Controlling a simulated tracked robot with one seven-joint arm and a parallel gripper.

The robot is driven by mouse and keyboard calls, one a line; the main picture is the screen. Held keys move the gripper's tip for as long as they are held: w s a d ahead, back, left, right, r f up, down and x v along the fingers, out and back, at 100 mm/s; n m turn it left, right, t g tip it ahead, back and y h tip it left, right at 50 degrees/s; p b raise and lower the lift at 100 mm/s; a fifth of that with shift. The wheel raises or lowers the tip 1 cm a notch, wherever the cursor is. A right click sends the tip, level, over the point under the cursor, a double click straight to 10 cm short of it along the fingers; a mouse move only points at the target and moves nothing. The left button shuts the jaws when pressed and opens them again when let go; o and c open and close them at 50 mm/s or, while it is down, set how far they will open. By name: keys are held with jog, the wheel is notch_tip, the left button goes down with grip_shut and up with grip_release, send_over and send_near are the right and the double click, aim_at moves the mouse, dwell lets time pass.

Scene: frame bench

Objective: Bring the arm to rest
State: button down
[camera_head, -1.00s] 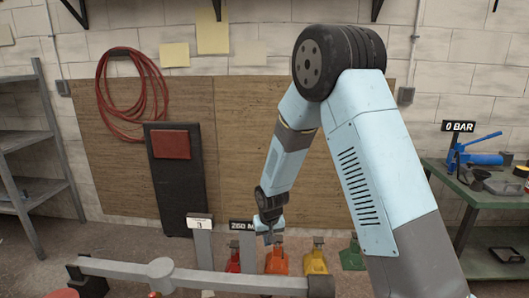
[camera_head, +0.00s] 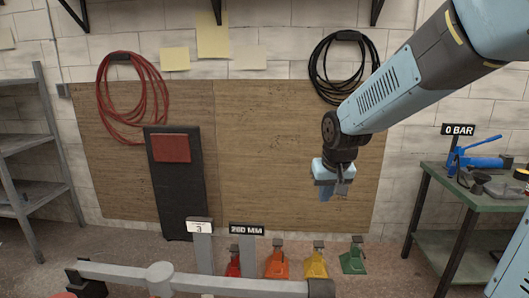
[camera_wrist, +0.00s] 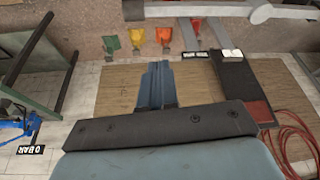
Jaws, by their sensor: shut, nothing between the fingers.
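My gripper (camera_head: 333,190) hangs from my blue-and-grey arm in the head view, in front of the right part of the wooden wall panel (camera_head: 270,140). Its fingers point down and are shut with nothing between them. In the wrist view the gripper (camera_wrist: 158,70) shows as blue fingers close together, with no object at the tips.
Red (camera_head: 233,264), orange (camera_head: 277,263), yellow (camera_head: 315,264) and green (camera_head: 353,258) stands are on the floor behind a grey bar (camera_head: 210,282). A green table (camera_head: 480,194) with a blue pump (camera_head: 475,163) is at right, a grey shelf (camera_head: 35,145) at left.

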jog(key=s+d+r, duration=0.2)
jog(key=s, duration=0.4)
jog(key=s+d+r+t, duration=0.1)
jog(key=s+d+r, duration=0.2)
jog(key=s, duration=0.3)
jog(key=s+d+r+m, duration=0.1)
jog(key=s+d+r, duration=0.1)
jog(key=s, duration=0.5)
jog(key=shift+d+r+h, duration=0.3)
jog(key=shift+r, duration=0.45)
jog(key=shift+s, duration=0.1)
